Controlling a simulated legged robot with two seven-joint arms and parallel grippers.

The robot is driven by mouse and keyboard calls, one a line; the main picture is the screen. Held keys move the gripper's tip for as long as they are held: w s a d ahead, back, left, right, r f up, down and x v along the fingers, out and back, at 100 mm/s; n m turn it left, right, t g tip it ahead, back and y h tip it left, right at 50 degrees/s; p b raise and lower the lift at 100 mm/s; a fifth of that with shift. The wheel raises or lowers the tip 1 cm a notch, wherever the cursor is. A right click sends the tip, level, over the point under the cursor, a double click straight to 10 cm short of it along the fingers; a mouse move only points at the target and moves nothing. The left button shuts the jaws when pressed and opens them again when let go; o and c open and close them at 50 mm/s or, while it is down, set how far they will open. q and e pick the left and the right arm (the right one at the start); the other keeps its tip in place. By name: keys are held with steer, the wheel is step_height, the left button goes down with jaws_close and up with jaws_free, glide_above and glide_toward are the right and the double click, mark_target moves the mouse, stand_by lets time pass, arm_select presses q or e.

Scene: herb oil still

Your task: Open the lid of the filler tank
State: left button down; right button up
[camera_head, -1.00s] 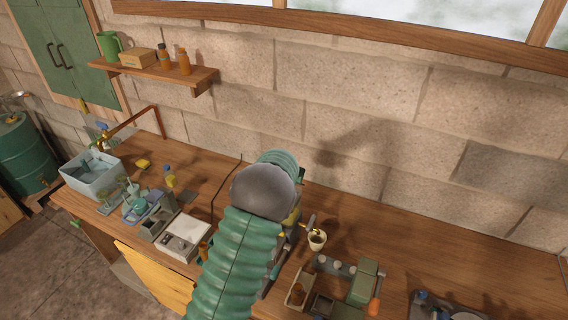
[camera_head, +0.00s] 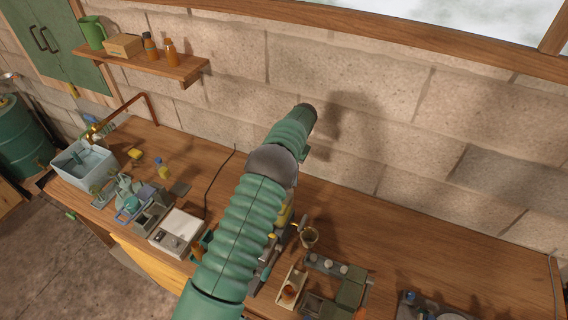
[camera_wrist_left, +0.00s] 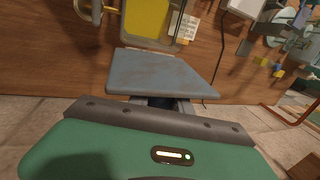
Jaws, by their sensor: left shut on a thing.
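In the left wrist view my left gripper (camera_wrist_left: 163,101) is shut on a flat blue-grey plate, which looks like the lid (camera_wrist_left: 160,72). The plate hides most of the fingers. Just beyond it is the filler tank (camera_wrist_left: 146,18), a bright yellow area framed in grey. The lid appears tilted away from the tank; its hinge is not clear. In the head view my left arm covers most of the tank, with only a yellow part (camera_head: 284,216) showing at its right side. The left gripper is hidden there. My right gripper is not in view.
A small cup (camera_head: 309,238) stands right of the tank. A white device (camera_head: 177,233) and a blue-grey basin (camera_head: 84,164) are to the left. A dark block row (camera_head: 328,265) is to the right. The stone wall (camera_head: 400,130) is close behind my arm.

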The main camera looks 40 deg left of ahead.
arm_select(q)
steer(key=shift+w+g, duration=0.2)
steer(key=shift+g, duration=0.1)
steer(key=shift+a, duration=0.15)
steer(key=c, duration=1.4)
jaws_free()
steer(key=shift+o, duration=1.1)
steer(key=shift+s, duration=0.15)
